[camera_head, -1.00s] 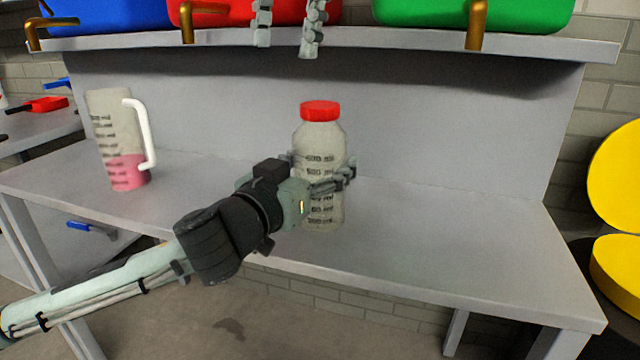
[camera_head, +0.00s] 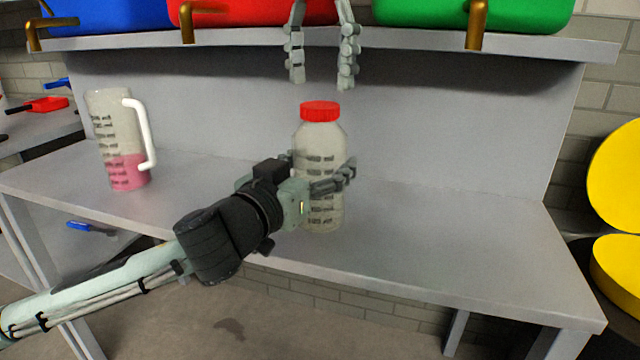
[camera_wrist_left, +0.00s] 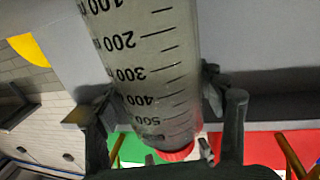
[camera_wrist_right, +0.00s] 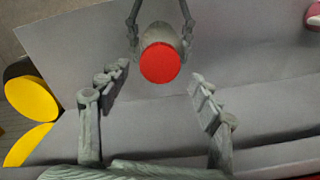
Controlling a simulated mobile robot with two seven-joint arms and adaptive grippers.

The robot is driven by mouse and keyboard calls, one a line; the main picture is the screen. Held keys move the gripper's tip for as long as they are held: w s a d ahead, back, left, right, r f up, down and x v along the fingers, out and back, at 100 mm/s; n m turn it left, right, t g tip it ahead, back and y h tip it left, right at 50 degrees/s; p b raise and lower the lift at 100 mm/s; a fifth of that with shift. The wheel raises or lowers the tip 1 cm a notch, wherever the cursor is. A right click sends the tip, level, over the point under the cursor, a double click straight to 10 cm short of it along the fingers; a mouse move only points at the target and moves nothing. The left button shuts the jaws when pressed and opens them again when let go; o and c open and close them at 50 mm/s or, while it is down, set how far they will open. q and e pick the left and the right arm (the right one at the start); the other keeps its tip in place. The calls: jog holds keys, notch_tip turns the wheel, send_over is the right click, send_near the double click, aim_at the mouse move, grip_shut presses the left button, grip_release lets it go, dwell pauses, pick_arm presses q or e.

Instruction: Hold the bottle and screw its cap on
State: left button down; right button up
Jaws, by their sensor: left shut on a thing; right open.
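The bottle (camera_head: 318,150) is translucent with dark graduation marks and stands upright at the middle of the grey table. A red cap (camera_head: 320,111) sits on its top; whether it is tight cannot be told. My left gripper (camera_head: 325,180) is shut around the bottle's body from the left. In the left wrist view the marked bottle (camera_wrist_left: 150,60) lies between the fingers. My right gripper (camera_head: 321,78) is open and points down above the cap, apart from it. In the right wrist view the red cap (camera_wrist_right: 160,63) shows ahead, between and beyond the open fingers (camera_wrist_right: 158,90).
A jug (camera_head: 122,140) with pink liquid and a white handle stands at the left of the table (camera_head: 430,250). A shelf (camera_head: 400,40) with blue, red and green bins (camera_head: 480,14) hangs above. The table right of the bottle is clear.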

aim_at(320, 104)
jog(key=shift+f, duration=1.9)
jog(key=shift+c, duration=0.3)
jog(key=c, duration=1.1)
jog(key=m, duration=0.3)
jog(key=shift+c, duration=0.2)
jog(key=o, duration=1.3)
jog(key=shift+r, duration=0.1)
